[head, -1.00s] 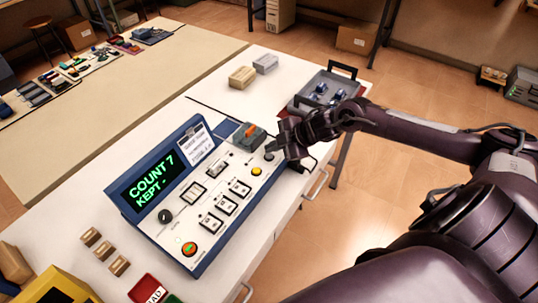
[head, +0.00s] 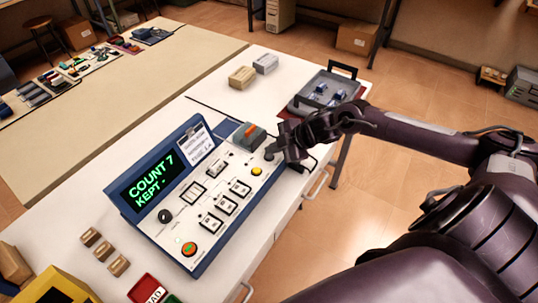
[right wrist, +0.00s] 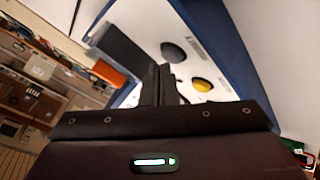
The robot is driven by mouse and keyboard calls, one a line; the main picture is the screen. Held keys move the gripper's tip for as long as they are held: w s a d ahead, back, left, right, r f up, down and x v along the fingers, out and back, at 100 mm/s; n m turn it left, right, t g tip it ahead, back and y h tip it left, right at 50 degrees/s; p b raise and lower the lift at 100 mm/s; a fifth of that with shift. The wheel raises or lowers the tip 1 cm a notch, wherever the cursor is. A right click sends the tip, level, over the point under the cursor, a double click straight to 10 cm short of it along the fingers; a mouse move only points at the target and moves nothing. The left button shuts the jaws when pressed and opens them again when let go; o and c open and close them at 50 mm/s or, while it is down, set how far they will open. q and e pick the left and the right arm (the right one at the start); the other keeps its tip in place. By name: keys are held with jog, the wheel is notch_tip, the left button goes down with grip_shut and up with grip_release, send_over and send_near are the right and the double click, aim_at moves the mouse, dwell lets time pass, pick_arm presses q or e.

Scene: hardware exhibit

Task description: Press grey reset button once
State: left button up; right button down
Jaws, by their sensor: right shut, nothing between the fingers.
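The blue-framed console (head: 140,218) lies on the white bench, its green display (head: 150,180) reading "COUNT 7" and "KEPT -". The dark grey round button (head: 268,156) is near the panel's far right end; it also shows in the right wrist view (right wrist: 173,52). A yellow button (head: 256,171) is beside it and shows in the right wrist view too (right wrist: 202,84). My right gripper (head: 281,148) is shut and empty, close beside the grey button. Its fingertips (right wrist: 166,72) appear just short of that button in the wrist view; contact cannot be told. My left gripper is not in view.
An orange rocker switch on a grey box (head: 249,135) stands close to the right gripper. A grey tray (head: 325,92) sits beyond it. The panel also carries square white buttons, a black knob (head: 165,216) and an orange-red button with a green mark (head: 189,249).

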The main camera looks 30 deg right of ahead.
aim_at(273, 158)
jog(key=shift+f, duration=0.5)
dwell(0.7)
jog(key=shift+r+p, duration=0.7)
jog(key=shift+r, duration=0.2)
notch_tip(273, 158, up, 5)
jog(key=p, duration=0.4)
jog(key=shift+p, duration=0.35)
dwell(0.4)
